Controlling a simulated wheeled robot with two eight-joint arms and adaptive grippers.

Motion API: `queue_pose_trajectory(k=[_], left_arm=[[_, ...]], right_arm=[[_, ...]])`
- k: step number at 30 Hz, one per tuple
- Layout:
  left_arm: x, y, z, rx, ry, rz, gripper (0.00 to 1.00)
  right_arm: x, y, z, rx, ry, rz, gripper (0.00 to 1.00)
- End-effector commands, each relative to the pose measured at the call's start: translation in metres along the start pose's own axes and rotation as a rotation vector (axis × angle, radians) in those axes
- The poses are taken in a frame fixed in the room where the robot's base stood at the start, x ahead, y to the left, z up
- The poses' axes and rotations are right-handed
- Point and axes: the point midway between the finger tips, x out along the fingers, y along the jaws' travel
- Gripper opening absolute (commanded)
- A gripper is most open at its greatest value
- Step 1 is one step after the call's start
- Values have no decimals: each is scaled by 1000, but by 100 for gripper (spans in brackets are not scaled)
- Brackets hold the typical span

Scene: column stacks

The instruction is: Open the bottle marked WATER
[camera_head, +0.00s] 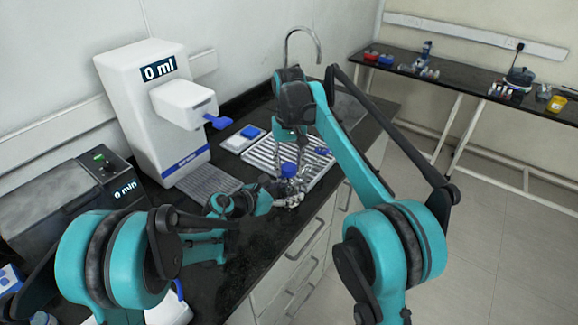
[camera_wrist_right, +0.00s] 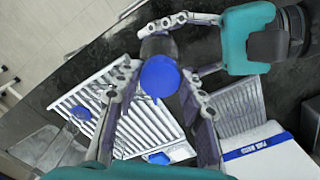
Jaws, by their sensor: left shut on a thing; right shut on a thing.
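A bottle with a blue cap (camera_head: 289,170) is held above the black counter, near its front edge. The cap also shows in the right wrist view (camera_wrist_right: 160,76), with the dark bottle body (camera_wrist_right: 158,46) partly visible behind it. My left gripper (camera_head: 280,190) is shut on the bottle body from the side. My right gripper (camera_wrist_right: 161,80) points down from above, its fingers on both sides of the cap and shut on it. The cap appears to be on the bottle. The bottle's marking is hidden or too small to read.
A white dispenser reading "0 ml" (camera_head: 140,95) stands left. A dark machine reading "0 min" (camera_head: 100,172) is further left. A sink tap (camera_head: 303,33) stands behind.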

Motion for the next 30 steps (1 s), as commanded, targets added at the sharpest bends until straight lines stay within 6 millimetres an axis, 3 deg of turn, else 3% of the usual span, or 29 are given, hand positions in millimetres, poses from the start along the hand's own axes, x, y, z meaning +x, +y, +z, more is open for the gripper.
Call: queue_pose_trajectory(k=[6, 15, 23, 24, 26, 30], left_arm=[[0, 0, 0, 0, 0, 0, 0], [0, 0, 0, 0, 0, 0, 0], [0, 0, 0, 0, 0, 0, 0], [0, 0, 0, 0, 0, 0, 66], [0, 0, 0, 0, 0, 0, 81], [0, 0, 0, 0, 0, 0, 82]], right_arm=[[-3, 0, 0, 0, 0, 0, 5], [-37, 0, 0, 0, 0, 0, 5], [-40, 0, 0, 0, 0, 0, 5], [-40, 0, 0, 0, 0, 0, 5], [-40, 0, 0, 0, 0, 0, 5], [-40, 0, 0, 0, 0, 0, 5]])
